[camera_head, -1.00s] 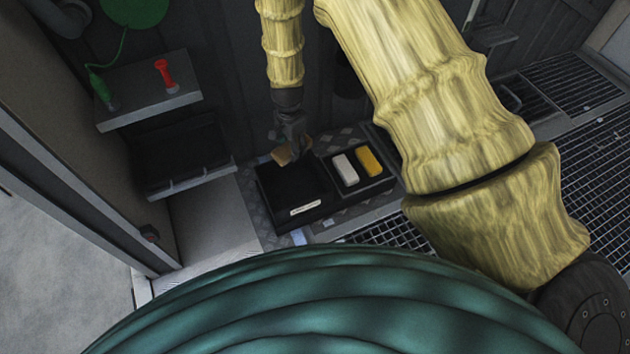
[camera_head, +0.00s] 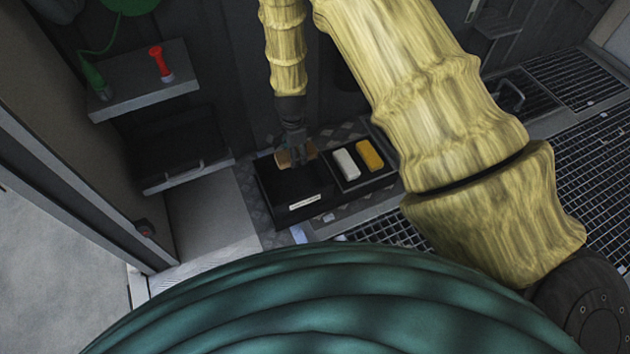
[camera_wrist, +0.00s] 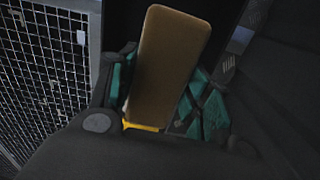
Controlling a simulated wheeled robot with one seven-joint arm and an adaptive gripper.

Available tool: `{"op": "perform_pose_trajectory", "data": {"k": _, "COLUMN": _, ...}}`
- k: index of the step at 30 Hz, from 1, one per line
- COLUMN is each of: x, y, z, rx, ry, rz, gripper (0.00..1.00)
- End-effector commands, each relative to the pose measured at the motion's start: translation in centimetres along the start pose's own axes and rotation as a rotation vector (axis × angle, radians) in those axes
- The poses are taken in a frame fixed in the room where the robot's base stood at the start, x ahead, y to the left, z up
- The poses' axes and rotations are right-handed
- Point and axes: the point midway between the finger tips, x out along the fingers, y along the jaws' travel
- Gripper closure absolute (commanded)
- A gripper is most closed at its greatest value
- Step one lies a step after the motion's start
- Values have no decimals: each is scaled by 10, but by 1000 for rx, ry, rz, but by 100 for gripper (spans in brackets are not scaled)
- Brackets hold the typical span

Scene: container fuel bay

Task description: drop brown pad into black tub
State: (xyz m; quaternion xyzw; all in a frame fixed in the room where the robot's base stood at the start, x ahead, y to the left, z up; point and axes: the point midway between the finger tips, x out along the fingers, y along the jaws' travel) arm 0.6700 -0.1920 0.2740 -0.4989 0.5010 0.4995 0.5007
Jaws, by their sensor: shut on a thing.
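My gripper (camera_head: 297,155) is shut on the brown pad (camera_head: 284,158), which it holds over the back part of the black tub (camera_head: 268,205). The pad also shows in the wrist view (camera_wrist: 168,62), standing out between the teal-padded fingers. The tub has a white label on its front wall, and its dark inside looks empty where I can see it. I cannot tell how high the pad is above the tub floor.
A black tray right of the tub holds a white pad (camera_head: 346,163) and a yellow pad (camera_head: 370,155). A grey shelf (camera_head: 140,95) with a red object (camera_head: 160,63) and a green nozzle is at the left. Metal grating (camera_head: 600,150) lies at the right.

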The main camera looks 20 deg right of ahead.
Motion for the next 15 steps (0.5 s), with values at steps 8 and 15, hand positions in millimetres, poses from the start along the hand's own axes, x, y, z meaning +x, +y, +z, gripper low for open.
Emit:
{"op": "perform_pose_trajectory", "data": {"k": 8, "x": 24, "y": 0, "z": 0, "rx": 1, "ry": 0, "rz": 0, "gripper": 76}}
{"op": "perform_pose_trajectory", "data": {"k": 15, "x": 25, "y": 0, "z": 0, "rx": 1, "ry": 0, "rz": -1, "gripper": 76}}
